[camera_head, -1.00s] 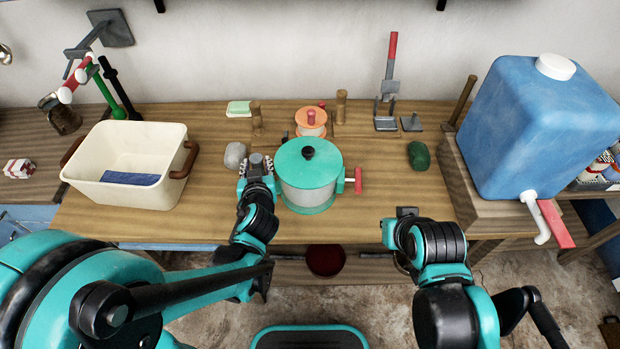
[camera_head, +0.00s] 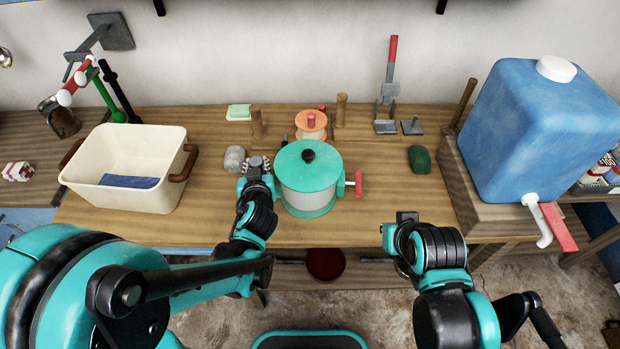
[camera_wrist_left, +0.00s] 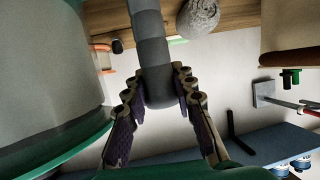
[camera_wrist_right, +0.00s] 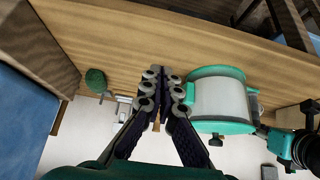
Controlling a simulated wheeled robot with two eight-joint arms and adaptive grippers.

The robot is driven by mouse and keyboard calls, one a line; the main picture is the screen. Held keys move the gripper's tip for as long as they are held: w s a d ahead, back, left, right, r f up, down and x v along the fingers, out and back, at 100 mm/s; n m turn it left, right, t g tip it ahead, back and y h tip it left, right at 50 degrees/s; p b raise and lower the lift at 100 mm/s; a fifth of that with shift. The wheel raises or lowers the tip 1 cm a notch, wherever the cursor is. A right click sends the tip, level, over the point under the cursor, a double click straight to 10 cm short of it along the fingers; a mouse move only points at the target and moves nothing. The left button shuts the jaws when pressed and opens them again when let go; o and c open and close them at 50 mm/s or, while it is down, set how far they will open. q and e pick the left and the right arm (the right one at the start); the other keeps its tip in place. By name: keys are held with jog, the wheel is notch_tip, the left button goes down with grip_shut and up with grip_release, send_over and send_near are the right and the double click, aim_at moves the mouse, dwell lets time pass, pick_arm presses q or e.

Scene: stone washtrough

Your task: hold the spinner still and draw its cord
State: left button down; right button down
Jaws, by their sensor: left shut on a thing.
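The spinner (camera_head: 310,181) is a drum with a teal lid, a black knob (camera_head: 308,155) and a teal base, standing upright near the table's front edge. A red pull (camera_head: 358,184) sticks out at its right side. My left gripper (camera_head: 258,165) is at the spinner's left side, shut on a ribbed dark grey bar (camera_wrist_left: 152,60). Where that bar joins the spinner is hidden. In the left wrist view the drum (camera_wrist_left: 45,70) fills the left. My right gripper (camera_head: 405,218) is in front of the table, right of the spinner, apart from the pull, with fingertips together and empty (camera_wrist_right: 164,80).
A cream basin (camera_head: 130,195) stands left, a blue water tank (camera_head: 540,125) right. A grey stone (camera_head: 234,158), an orange-topped spool (camera_head: 311,124) and wooden posts (camera_head: 257,122) are near the spinner.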

jog(key=c, duration=2.3)
grip_release()
jog(key=o, duration=1)
jog(key=shift+w+r, duration=0.2)
jog(key=shift+r, duration=0.05)
jog(key=o, duration=1.1)
jog(key=w+r+m, duration=0.1)
jog(key=w+r+m+g, duration=0.1)
jog(key=shift+a+r+m, duration=0.1)
jog(key=shift+a+m, duration=0.2)
jog(key=shift+m, duration=0.1)
jog(key=shift+c, duration=0.2)
jog(key=shift+o, duration=1.2)
jog(key=w+a+r+m+g, duration=0.1)
jog(key=w+r+m+g, duration=0.1)
jog(key=w+m, duration=0.3)
jog(key=shift+a+r, duration=0.2)
jog(key=shift+r, duration=0.55)
jog(key=r+m+g, duration=0.1)
jog(key=m+g, duration=0.3)
jog(key=m, duration=0.7)
send_over(353, 183)
notch_tip(353, 183, down, 11)
jog(key=shift+f, duration=0.15)
